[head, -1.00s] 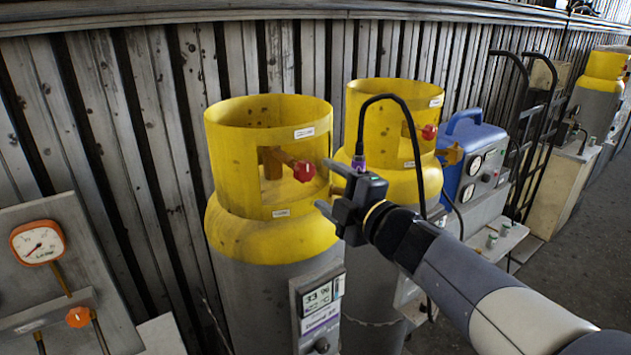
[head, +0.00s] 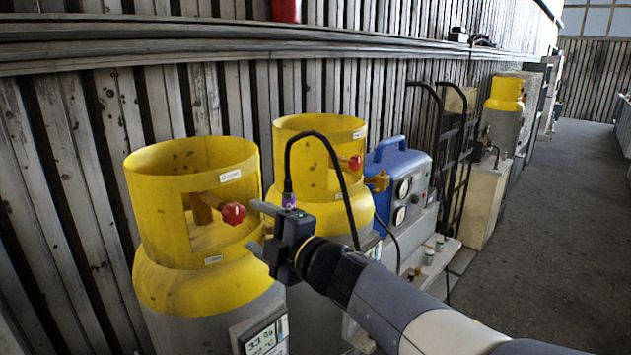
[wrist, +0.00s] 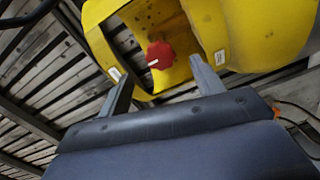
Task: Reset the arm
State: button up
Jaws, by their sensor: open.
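My gripper (head: 262,228) is open and empty at the end of my outstretched arm. It is in front of the nearer yellow-topped cylinder (head: 165,275), just right of that cylinder's red valve knob (head: 233,213). In the wrist view the two fingers (wrist: 158,85) stand apart. The red knob (wrist: 161,55) appears beyond and between them, inside the yellow collar (wrist: 235,30). I see no contact between fingers and knob, though the exact gap is hard to judge.
A second yellow-topped cylinder (head: 305,150) stands behind my gripper, with a blue gauge unit (head: 402,180) to its right. A black hand truck (head: 455,150) leans farther along the ribbed wall. The floor (head: 560,230) on the right is clear.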

aim_at(238, 216)
jog(key=p+x, duration=0.1)
jog(key=x, duration=0.6)
jog(key=shift+w+a, duration=0.25)
jog(key=shift+a, duration=0.05)
jog(key=shift+d, duration=0.1)
